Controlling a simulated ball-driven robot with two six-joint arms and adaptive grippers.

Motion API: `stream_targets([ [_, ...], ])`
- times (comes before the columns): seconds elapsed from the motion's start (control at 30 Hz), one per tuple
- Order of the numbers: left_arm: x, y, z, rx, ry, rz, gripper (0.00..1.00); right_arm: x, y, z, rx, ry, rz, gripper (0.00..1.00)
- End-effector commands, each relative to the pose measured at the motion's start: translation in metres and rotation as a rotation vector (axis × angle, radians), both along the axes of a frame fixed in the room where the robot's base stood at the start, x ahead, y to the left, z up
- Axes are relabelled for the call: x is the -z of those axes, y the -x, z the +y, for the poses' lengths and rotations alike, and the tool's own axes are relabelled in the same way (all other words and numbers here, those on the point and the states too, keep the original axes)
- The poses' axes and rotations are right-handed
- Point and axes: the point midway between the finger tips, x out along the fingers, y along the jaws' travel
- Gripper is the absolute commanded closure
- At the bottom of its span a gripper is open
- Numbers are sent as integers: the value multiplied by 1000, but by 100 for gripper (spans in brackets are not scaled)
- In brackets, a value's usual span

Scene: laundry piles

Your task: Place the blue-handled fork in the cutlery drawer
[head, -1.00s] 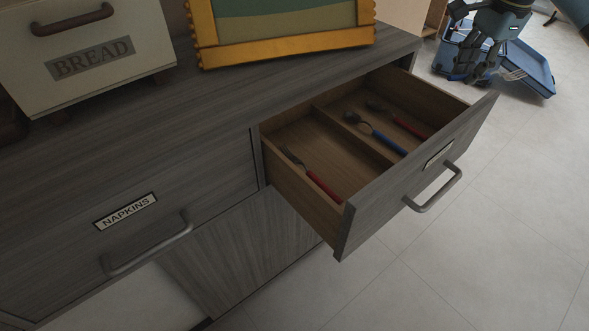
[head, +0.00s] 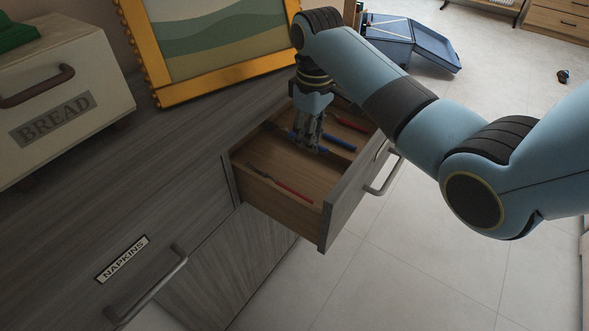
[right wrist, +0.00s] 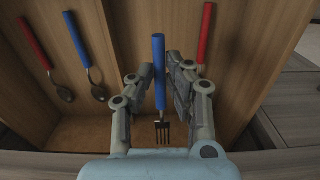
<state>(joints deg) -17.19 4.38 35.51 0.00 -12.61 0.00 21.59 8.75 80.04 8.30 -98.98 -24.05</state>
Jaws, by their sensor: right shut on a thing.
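My right gripper (head: 307,142) is inside the outline of the open cutlery drawer (head: 345,208), pointing down. In the right wrist view it is shut on the blue-handled fork (right wrist: 158,62), its fingers on either side of the blue handle and the tines toward the wrist. The fork is over the compartment with the red-handled fork (right wrist: 204,35), which also shows in the head view (head: 290,187). Whether the held fork touches the drawer floor I cannot tell. Across the divider lie a blue-handled spoon (right wrist: 76,38) and a red-handled spoon (right wrist: 35,42). My left gripper is out of view.
The bread box (head: 75,110) and a gold-framed picture (head: 165,92) stand on the counter. The shut napkins drawer (head: 165,255) is left of the open one. A blue open case (head: 400,45) lies on the floor behind.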

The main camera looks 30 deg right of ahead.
Motion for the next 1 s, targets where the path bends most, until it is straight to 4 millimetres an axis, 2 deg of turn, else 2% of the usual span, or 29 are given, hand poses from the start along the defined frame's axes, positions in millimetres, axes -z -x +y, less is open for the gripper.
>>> stream_targets([
  [0.03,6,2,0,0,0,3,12,16,2,1,-4,-1,6,100],
  [0.13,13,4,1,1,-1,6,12,37,2,1,-3,0,7,100],
  [0.37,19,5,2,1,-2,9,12,58,1,0,-1,-1,4,100],
  [0.57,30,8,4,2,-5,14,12,87,1,0,-1,0,4,100],
  [0.93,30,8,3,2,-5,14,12,91,1,0,0,0,2,100],
  [0.97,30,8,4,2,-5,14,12,91,1,0,0,0,2,83],
  [1.0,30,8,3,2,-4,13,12,91,1,0,0,0,2,78],
])
